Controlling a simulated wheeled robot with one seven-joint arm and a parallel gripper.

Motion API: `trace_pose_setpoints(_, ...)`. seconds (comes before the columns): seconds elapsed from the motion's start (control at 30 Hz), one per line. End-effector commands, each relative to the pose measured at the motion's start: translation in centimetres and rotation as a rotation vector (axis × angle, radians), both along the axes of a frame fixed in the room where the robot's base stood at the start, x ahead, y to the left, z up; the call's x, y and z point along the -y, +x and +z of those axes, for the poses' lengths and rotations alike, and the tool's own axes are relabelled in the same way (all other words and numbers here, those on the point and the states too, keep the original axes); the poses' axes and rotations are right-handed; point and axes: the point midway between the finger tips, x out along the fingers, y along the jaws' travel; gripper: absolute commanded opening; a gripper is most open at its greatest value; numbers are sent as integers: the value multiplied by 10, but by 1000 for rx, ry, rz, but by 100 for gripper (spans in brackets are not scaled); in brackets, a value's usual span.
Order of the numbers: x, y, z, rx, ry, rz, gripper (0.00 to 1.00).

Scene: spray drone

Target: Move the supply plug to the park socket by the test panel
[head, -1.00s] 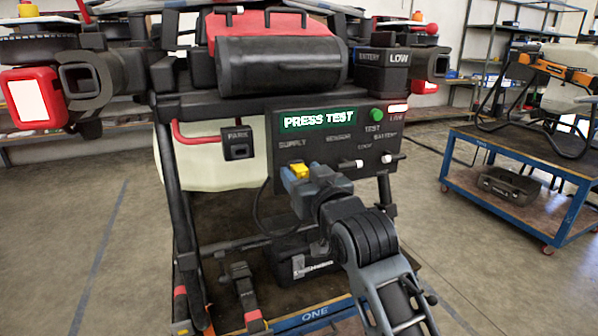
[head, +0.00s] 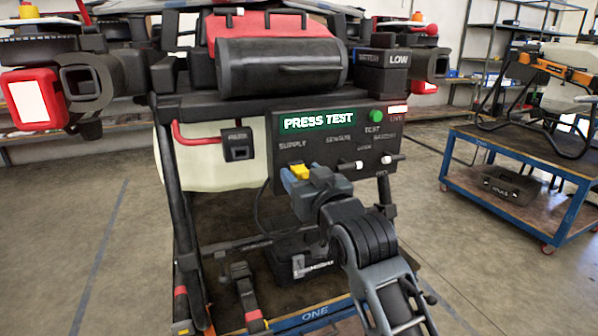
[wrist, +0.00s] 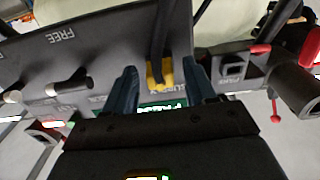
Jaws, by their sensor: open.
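The yellow supply plug (head: 299,172) sits at the test panel (head: 345,120), below the SUPPLY label. In the wrist view the plug (wrist: 160,76) has a black cable (wrist: 160,30) running from it. My gripper (head: 291,178) is at the plug. Its blue-grey fingers are open, one on each side of the plug, with a visible gap in the wrist view (wrist: 160,70). The plug hides the socket behind it. The park socket (head: 237,147), a black box marked PARK, is left of the panel and looks empty. It also shows in the wrist view (wrist: 233,69).
White-tipped levers (head: 385,160) stick out of the panel right of the plug. A red pipe (head: 195,139) runs beside the park socket. Black frame legs (head: 180,215) stand at the left. A blue cart (head: 520,205) is farther right, with open floor between.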

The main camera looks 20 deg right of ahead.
Motion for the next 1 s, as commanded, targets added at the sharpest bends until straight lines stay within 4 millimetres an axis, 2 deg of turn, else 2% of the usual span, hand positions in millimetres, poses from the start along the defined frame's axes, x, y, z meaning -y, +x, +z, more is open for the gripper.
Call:
trace_pose_setpoints(0.13,0,0,0,0,0,0,53)
trace_pose_setpoints(0.7,0,0,0,0,0,0,0)
trace_pose_setpoints(1.0,0,-1,-1,-1,0,0,0)
